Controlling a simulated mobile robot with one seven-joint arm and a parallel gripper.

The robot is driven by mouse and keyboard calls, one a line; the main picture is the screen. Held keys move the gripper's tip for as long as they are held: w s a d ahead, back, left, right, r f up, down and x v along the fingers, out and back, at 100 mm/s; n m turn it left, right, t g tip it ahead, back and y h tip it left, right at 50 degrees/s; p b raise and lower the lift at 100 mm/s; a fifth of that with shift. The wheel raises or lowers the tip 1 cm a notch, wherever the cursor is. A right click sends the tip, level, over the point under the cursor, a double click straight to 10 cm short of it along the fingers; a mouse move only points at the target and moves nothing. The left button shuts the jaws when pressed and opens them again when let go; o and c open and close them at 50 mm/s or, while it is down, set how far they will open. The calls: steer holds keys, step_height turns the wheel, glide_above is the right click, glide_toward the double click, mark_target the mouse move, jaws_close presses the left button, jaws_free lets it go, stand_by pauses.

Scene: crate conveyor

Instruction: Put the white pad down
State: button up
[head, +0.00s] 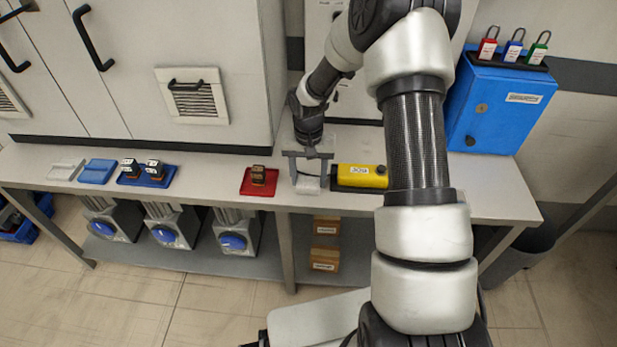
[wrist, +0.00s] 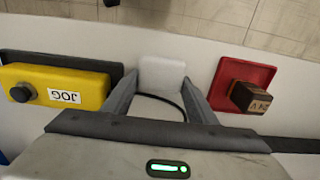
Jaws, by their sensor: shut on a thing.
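The white pad (head: 308,185) is between the fingers of my gripper (head: 308,178), low over the grey bench between the red tray and the yellow box. In the wrist view the white pad (wrist: 162,74) shows at the tips of my gripper (wrist: 160,88), with a finger on each side. My gripper is shut on the pad. I cannot tell whether the pad's underside touches the bench top.
A red tray (head: 248,188) with a dark brown block (head: 258,175) lies left of the pad. A yellow JOG box (head: 360,176) stands close on its right. Blue trays (head: 97,171) lie farther left. The bench's front edge (head: 220,202) is near; bare bench (head: 212,175) lies left of the red tray.

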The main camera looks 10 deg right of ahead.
steer(key=shift+f, duration=0.1)
steer(key=shift+f, duration=0.15)
steer(key=o, duration=1)
